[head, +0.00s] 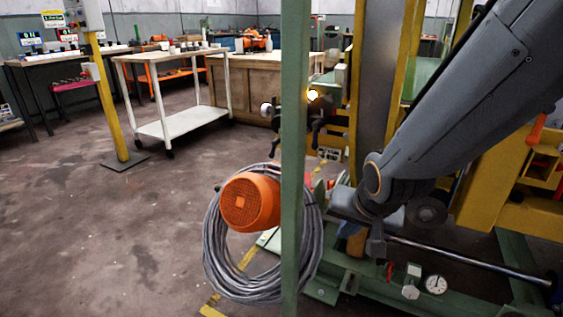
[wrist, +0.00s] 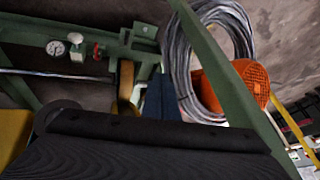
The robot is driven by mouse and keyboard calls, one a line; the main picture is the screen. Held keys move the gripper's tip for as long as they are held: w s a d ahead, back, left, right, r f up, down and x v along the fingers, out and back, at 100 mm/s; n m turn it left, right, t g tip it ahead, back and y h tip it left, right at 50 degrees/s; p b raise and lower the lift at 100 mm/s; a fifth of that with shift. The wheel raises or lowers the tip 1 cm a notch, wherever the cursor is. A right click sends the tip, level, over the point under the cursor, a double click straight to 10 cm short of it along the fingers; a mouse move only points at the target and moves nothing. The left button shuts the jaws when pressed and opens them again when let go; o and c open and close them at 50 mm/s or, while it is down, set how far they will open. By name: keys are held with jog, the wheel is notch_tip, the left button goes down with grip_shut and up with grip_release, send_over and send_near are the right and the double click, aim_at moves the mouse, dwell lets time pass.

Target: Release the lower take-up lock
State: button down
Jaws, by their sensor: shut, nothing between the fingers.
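A small red handle (head: 389,271) sits on the green lower frame, beside a pale hexagonal knob (head: 411,283) and a round dial gauge (head: 436,284). Which of these parts is the lower take-up lock I cannot tell. In the wrist view the red handle (wrist: 97,51), knob (wrist: 78,51) and gauge (wrist: 56,48) show at upper left.
A green post (head: 294,150) stands left of my arm. A grey cable coil (head: 222,262) with an orange motor-like part (head: 250,202) is beside it. A steel rod (head: 470,259) runs right from the frame. Open floor (head: 110,230) lies at left, before a white cart (head: 180,125).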

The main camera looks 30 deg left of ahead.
jog(key=s+d+r+n+g+h, duration=0.1)
jog(key=s+d+n+g, duration=0.1)
jog(key=s+d, duration=0.3)
jog(key=s+d+r+n+g+h, duration=0.1)
jog(key=s+d, duration=0.4)
jog(key=s, duration=0.8)
jog(key=shift+s+n+g+h, duration=0.25)
jog(key=shift+n+g+h, duration=0.05)
jog(key=shift+n+g, duration=0.55)
jog(key=shift+r, duration=0.1)
